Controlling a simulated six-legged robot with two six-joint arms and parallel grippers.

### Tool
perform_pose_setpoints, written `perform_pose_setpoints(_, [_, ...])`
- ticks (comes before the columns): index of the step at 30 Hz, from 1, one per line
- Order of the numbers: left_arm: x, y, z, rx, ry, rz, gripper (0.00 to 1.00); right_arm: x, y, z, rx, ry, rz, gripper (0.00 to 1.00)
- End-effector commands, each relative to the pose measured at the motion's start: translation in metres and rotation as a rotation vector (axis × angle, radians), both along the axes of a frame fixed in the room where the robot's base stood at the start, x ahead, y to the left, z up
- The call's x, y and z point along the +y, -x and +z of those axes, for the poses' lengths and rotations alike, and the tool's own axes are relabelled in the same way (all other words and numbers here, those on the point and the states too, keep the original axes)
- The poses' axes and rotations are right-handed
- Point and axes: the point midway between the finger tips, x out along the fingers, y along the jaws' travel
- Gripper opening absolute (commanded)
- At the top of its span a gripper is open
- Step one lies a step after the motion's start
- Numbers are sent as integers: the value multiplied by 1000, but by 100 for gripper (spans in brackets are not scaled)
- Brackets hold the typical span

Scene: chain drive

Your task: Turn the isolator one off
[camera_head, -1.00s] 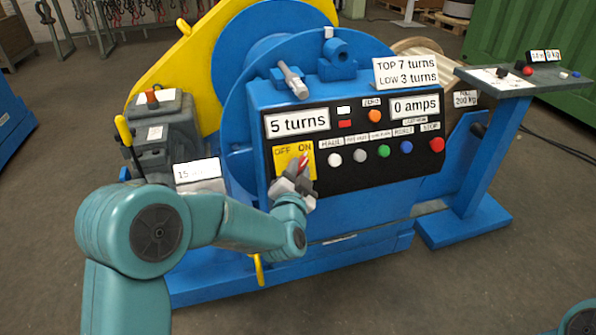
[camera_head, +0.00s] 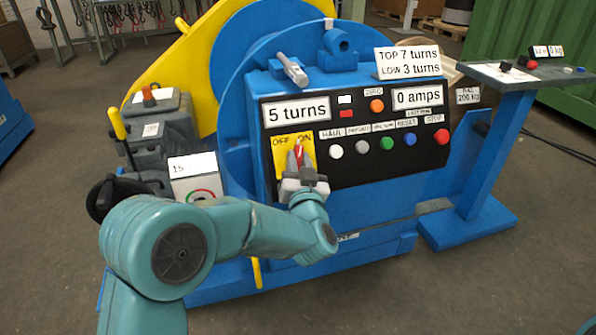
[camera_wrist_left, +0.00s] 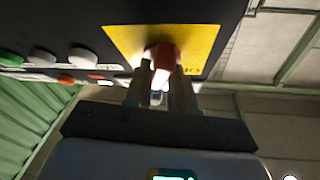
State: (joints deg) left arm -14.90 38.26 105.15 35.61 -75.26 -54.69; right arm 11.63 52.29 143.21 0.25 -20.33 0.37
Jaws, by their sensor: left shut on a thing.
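The isolator is a yellow plate (camera_head: 280,160) marked OFF on the left and ON on the right, at the left end of the black control panel. Its red handle (camera_head: 299,152) stands nearly upright, with its tip just below the ON lettering. My left gripper (camera_head: 301,170) is at the handle from below, shut on it, and partly hides the plate. In the left wrist view the red handle (camera_wrist_left: 163,56) sits at the two fingertips (camera_wrist_left: 161,80), in front of the yellow plate (camera_wrist_left: 208,40). My right gripper is out of view.
The panel (camera_head: 350,165) has a row of coloured buttons close to the right of the isolator, ending in a red one (camera_head: 441,136). A console stand (camera_head: 497,140) is at the right.

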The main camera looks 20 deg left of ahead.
Motion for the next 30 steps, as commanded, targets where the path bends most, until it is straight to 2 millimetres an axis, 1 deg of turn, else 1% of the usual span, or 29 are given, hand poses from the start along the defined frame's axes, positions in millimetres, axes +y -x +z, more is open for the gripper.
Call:
perform_pose_setpoints(1, [-2, -1, -3, -24, 31, 17, 0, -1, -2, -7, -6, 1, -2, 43])
perform_pose_setpoints(3, [-2, -1, -3, -56, 81, 47, 0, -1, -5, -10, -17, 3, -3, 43])
perform_pose_setpoints(13, [-4, -2, 0, -212, 314, 187, 0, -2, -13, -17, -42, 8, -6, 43])
perform_pose_setpoints(20, [-4, -3, 2, -321, 473, 284, 0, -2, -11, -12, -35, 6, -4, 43])
perform_pose_setpoints(30, [-5, -3, 4, -457, 675, 405, 0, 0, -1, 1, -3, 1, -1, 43])
